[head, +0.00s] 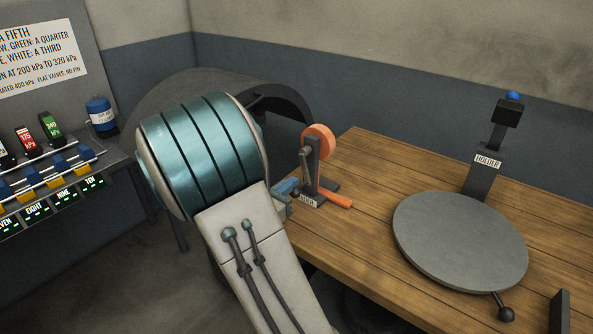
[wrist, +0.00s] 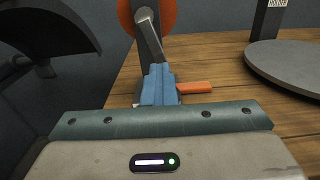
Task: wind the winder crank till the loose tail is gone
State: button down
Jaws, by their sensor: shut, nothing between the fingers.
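The winder stands on the wooden bench, with an orange disc (head: 319,140) on a dark upright. In the wrist view the orange disc (wrist: 166,14) is at the top, and a grey crank arm (wrist: 149,38) slants down from it to behind my fingers. A short orange strip (head: 334,199), which looks like the loose tail, sticks out at the winder's foot; it also shows in the wrist view (wrist: 194,87). My gripper (head: 287,187) is shut and empty, its blue fingers (wrist: 158,85) close in front of the winder. I cannot tell whether they touch the crank; its lower end is hidden.
A round grey plate (head: 460,240) on the bench (head: 375,235) has a post labelled HOLDER (head: 487,162) behind it and a black knob (head: 506,314) in front. A dark curved guard (head: 285,100) is behind my arm. A rack (head: 50,180) with coloured items stands left.

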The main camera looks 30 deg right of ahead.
jog(key=shift+w+a+f, duration=0.1)
jog(key=shift+w+a, duration=0.15)
jog(key=shift+w, duration=0.35)
jog(key=shift+w+a+r, duration=0.1)
jog(key=shift+w+a, duration=0.1)
jog(key=shift+w, duration=0.45)
jog(key=shift+w+a+f, duration=0.1)
jog(key=shift+w+a, duration=0.15)
jog(key=shift+w, duration=0.35)
jog(key=w, duration=0.2)
jog(key=w+a+p, duration=0.1)
jog(key=shift+w+a+f, duration=0.1)
jog(key=shift+w+a, duration=0.1)
jog(key=shift+w, duration=0.15)
jog(key=c, duration=2.2)
grip_release()
jog(key=c, duration=0.6)
grip_release()
